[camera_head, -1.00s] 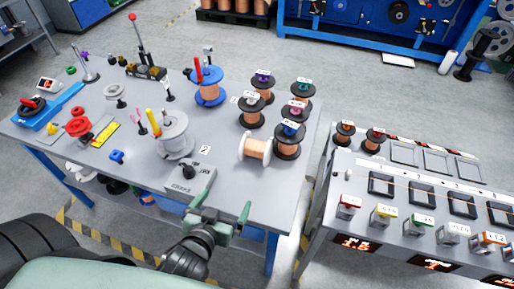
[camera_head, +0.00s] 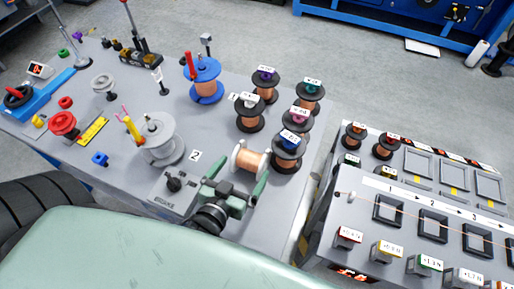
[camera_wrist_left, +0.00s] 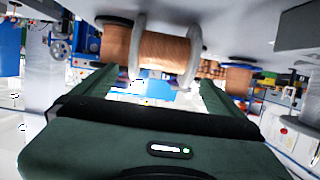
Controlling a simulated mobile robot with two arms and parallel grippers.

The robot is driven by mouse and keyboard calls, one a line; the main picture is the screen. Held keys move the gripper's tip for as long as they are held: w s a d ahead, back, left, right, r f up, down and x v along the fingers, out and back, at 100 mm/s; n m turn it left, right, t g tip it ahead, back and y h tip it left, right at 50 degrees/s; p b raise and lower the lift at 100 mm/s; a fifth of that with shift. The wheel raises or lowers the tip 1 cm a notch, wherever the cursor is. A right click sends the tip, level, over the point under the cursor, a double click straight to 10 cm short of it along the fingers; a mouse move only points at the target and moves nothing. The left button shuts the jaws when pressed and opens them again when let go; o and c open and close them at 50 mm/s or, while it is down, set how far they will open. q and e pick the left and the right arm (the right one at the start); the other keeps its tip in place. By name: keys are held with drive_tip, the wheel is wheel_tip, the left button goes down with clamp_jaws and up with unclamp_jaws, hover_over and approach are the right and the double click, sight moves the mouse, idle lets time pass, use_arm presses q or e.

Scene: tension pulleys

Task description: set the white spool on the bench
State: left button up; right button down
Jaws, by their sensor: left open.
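The white spool (camera_head: 250,160), wound with copper wire, lies on its side on the grey bench (camera_head: 120,185), near the bench's right edge. It also shows in the left wrist view (camera_wrist_left: 163,50), with its two white flanges ahead of my fingers. My left gripper (camera_head: 240,172) is open. Its green fingers point at the spool from the near side, one towards each end. In the left wrist view the gripper (camera_wrist_left: 148,88) has nothing clamped between its fingers. Whether a finger touches the spool I cannot tell. My right gripper is not in view.
Several black-flanged copper spools (camera_head: 286,153) stand upright just behind and right of the white spool. A brake box (camera_head: 174,185) and a grey spool (camera_head: 160,140) stand to its left. A second table (camera_head: 345,205) with square frames is at the right, across a gap.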

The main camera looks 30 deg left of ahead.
sight(251, 156)
use_arm(q)
drive_tip(key=shift+w, duration=0.45)
drive_tip(key=shift+p+x, duration=0.4)
drive_tip(key=shift+x, duration=0.7)
drive_tip(key=x, duration=0.3)
drive_tip(key=shift+s, duration=0.1)
drive_tip(key=shift+w+a+f, duration=0.1)
drive_tip(key=shift+w+f, duration=0.1)
drive_tip(key=shift+w, duration=0.25)
drive_tip(key=c, duration=1.8)
drive_tip(key=shift+c, duration=0.7)
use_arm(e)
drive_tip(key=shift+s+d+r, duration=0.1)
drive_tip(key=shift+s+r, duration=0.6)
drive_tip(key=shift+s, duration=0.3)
